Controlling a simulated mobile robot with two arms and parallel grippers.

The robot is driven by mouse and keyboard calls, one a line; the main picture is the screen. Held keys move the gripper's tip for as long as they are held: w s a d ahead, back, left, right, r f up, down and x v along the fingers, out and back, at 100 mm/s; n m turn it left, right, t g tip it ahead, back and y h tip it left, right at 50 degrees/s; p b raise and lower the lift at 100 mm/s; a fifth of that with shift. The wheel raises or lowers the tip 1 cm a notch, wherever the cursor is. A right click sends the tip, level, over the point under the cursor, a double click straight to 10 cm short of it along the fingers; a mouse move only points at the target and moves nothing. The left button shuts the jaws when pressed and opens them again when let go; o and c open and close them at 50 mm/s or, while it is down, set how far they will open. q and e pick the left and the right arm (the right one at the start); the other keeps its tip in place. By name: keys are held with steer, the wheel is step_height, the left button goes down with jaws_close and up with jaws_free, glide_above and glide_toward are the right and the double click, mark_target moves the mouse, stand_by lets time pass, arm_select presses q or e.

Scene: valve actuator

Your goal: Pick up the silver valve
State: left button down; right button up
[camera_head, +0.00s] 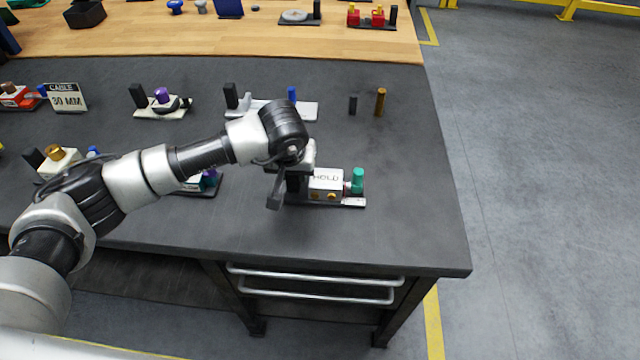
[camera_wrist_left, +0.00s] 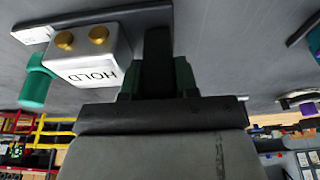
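No part can be told for certain as the silver valve. A white box marked HOLD (camera_head: 326,181) with two gold buttons sits on a dark base near the table's front, a teal knob (camera_head: 358,180) at its right end. The box (camera_wrist_left: 88,62) and knob (camera_wrist_left: 36,84) also show upside down in the left wrist view. My left gripper (camera_head: 284,192) points down just left of the box and hides that end of the base. In the wrist view a dark upright bar and green parts (camera_wrist_left: 158,75) fill the gripper area; its opening and any grip are unclear. My right gripper is out of view.
Behind stands a pale silvery fixture (camera_head: 270,108) with black and blue posts. A purple-knobbed fixture (camera_head: 163,105) is left of it. Black and brown pegs (camera_head: 380,102) stand at the back right. The dark table (camera_head: 410,195) is clear to the right.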

arm_select(q)
step_height(320, 180, up, 9)
steer(key=shift+f, duration=4.1)
steer(key=shift+f, duration=0.35)
steer(key=shift+f, duration=0.15)
